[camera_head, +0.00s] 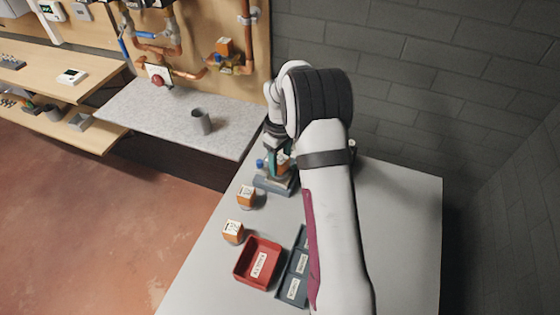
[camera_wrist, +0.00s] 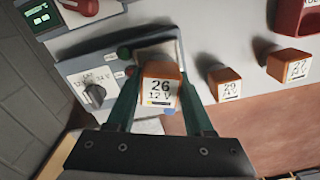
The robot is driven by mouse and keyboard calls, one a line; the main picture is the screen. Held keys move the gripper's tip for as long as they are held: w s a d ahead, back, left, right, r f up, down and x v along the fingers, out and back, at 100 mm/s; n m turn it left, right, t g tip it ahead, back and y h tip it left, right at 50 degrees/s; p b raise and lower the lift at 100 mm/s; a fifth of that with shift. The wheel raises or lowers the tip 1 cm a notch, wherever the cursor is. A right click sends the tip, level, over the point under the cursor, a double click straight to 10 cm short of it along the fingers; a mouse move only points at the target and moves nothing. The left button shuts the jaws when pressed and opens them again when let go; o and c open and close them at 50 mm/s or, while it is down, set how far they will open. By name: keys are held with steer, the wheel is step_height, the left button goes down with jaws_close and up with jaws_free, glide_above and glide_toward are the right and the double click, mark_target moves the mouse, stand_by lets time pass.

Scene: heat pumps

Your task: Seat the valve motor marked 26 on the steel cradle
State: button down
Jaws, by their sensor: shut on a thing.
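The orange valve motor marked 26, 12 V (camera_wrist: 160,86), is between the two green fingers of my gripper (camera_wrist: 163,105), which is shut on it. In the head view my gripper (camera_head: 276,150) is low over a blue-grey bench unit (camera_head: 270,187), with the orange motor (camera_head: 283,160) partly hidden by the fingers. In the wrist view a pale metal piece (camera_wrist: 153,50) shows just behind the motor on this unit; it may be the steel cradle, but it is mostly covered. I cannot tell whether the motor touches it.
The unit has a 12 V/24 V knob (camera_wrist: 94,94), a green button (camera_wrist: 124,52) and a red one. Motors 29 (camera_wrist: 225,84) and 27 (camera_wrist: 290,65) stand nearby. A red tray (camera_head: 245,272) and blue-grey bins (camera_head: 280,292) are nearer. The grey table's right side is clear.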

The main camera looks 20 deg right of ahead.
mark_target(280, 158)
steer(key=shift+f, duration=0.75)
steer(key=shift+c, duration=1)
jaws_free()
step_height(280, 158, up, 16)
steer(key=shift+f, duration=0.1)
steer(key=s+a+r+m+y, duration=0.15)
steer(key=s+a+m, duration=0.35)
steer(key=s, duration=0.5)
steer(key=s+a+r+m, duration=0.25)
steer(key=s+a, duration=0.45)
steer(key=s, duration=0.4)
steer(key=s+a+f+m, duration=0.1)
steer(key=s, duration=0.4)
steer(key=s+a+f+m, duration=0.2)
steer(key=s, duration=0.4)
steer(key=shift+s+a+f, duration=0.2)
steer(key=shift+a, duration=0.1)
